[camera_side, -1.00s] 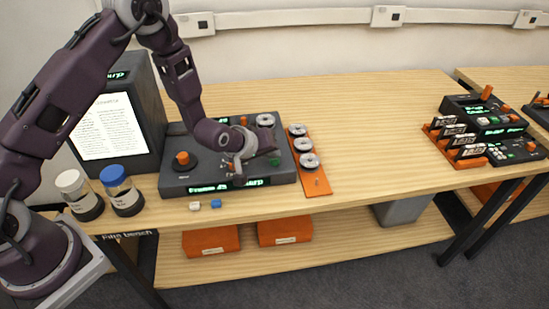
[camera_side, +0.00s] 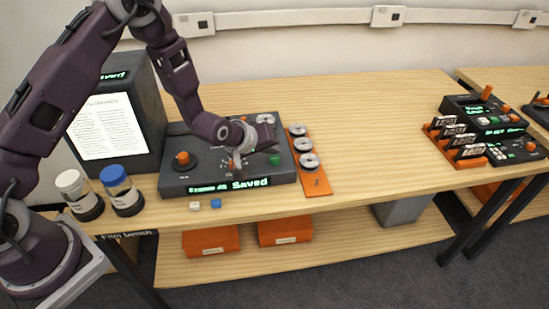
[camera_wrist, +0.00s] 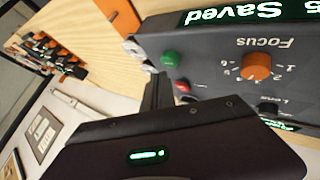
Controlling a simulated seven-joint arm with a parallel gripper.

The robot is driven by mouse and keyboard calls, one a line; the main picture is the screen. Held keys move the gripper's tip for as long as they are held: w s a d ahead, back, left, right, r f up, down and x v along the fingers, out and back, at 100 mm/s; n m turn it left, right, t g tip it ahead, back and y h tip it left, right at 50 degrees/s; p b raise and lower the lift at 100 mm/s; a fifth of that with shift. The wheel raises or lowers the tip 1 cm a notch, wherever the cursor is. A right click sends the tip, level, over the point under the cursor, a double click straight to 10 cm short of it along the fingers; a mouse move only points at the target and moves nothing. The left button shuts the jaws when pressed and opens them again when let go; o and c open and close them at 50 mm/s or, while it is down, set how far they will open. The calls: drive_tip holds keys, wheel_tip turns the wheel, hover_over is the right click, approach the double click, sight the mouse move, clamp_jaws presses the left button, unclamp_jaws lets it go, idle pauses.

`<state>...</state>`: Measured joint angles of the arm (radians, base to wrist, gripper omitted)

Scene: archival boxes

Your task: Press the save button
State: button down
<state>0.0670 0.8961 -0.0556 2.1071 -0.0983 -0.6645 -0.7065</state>
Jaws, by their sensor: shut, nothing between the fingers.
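The dark grey console (camera_side: 176,190) sits on the bench; its front display (camera_side: 230,187) ends in the word "Saved", which also shows in the wrist view (camera_wrist: 232,14). A green button (camera_side: 274,160) is on its right side, and shows in the wrist view (camera_wrist: 171,59) with a smaller red button (camera_wrist: 183,86) beside it. No save label is readable on either. My gripper (camera_side: 269,138) is over the console, behind the green button in the side view. In the wrist view my dark fingers (camera_wrist: 158,93) are shut and empty, apart from the green button.
An orange Focus knob (camera_wrist: 256,66) is on the console. An orange plate (camera_side: 317,183) with reels lies to its right. Two jars (camera_side: 122,190) and a lit screen (camera_side: 108,127) stand at left. The bench middle (camera_side: 370,125) is clear.

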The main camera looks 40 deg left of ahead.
drive_tip(key=shift+r, duration=2.5)
wheel_tip(320, 180, up, 10)
drive_tip(key=m, duration=0.2)
hover_over(272, 161)
drive_tip(key=s, duration=0.5)
drive_tip(key=s+a+r+m+g, duration=0.2)
drive_tip(key=s+a+r+m, duration=0.1)
drive_tip(key=s+r, duration=0.65)
drive_tip(key=s+a+m+g, duration=0.1)
drive_tip(key=s+m, duration=0.2)
drive_tip(key=s, duration=1.8)
drive_tip(key=shift+s+a+r+g, duration=0.2)
drive_tip(key=shift+a+g, duration=0.1)
drive_tip(key=shift+a, duration=0.1)
